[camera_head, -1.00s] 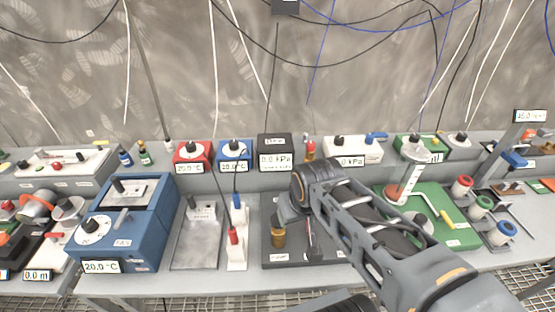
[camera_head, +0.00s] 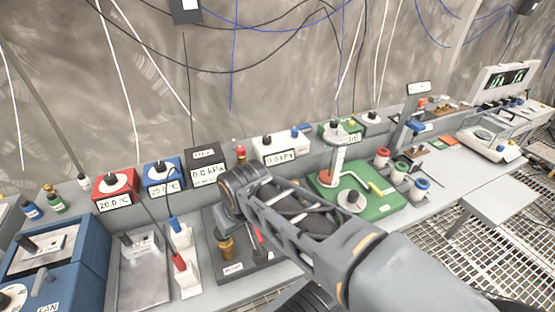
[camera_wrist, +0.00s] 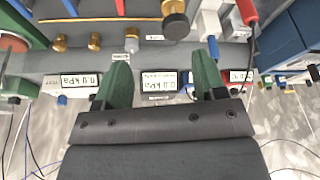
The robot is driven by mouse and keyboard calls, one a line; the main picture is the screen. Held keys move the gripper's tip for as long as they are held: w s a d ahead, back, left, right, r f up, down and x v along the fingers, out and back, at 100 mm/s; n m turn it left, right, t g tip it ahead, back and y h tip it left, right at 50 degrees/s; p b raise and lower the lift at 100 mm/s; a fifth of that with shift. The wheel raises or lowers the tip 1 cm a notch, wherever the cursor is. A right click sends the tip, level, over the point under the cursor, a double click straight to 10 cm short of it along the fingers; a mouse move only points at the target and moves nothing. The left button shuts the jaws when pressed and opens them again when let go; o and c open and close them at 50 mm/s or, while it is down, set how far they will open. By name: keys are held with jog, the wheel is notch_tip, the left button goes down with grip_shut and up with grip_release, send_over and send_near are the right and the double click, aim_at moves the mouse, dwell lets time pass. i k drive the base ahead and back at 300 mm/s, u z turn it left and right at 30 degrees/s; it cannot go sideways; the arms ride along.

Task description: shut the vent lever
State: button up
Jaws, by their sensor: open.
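I cannot read which part is labelled the vent lever. A small red-handled lever (camera_head: 258,236) shows on the dark grey board (camera_head: 232,268), beside a brass cylinder (camera_head: 227,247), partly hidden by my arm. In the wrist view, which looks upside down, a brass knob (camera_wrist: 175,22) and a red rod (camera_wrist: 120,6) show at the top; I cannot tell if the rod is that lever. My gripper (camera_wrist: 166,54) is open and empty, its green fingers apart, pointing toward the black 0.0 kPa box (camera_wrist: 159,82). My wrist hides the fingers in the head view.
A row of meters stands behind, including a red box (camera_head: 115,187), a blue box (camera_head: 162,178) and a white kPa box (camera_head: 283,149). A green board (camera_head: 385,202) with a glass column is right of my arm. A white probe stand (camera_head: 187,262) is on the left.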

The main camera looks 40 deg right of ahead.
aim_at(259, 236)
jog(key=u, duration=0.8)
jog(key=k, duration=0.7)
jog(key=z, duration=0.75)
jog(key=i, duration=0.45)
jog(key=z, duration=0.05)
jog(key=k, duration=0.45)
jog(key=u, duration=0.65)
jog(key=i, duration=0.15)
jog(key=u, duration=0.8)
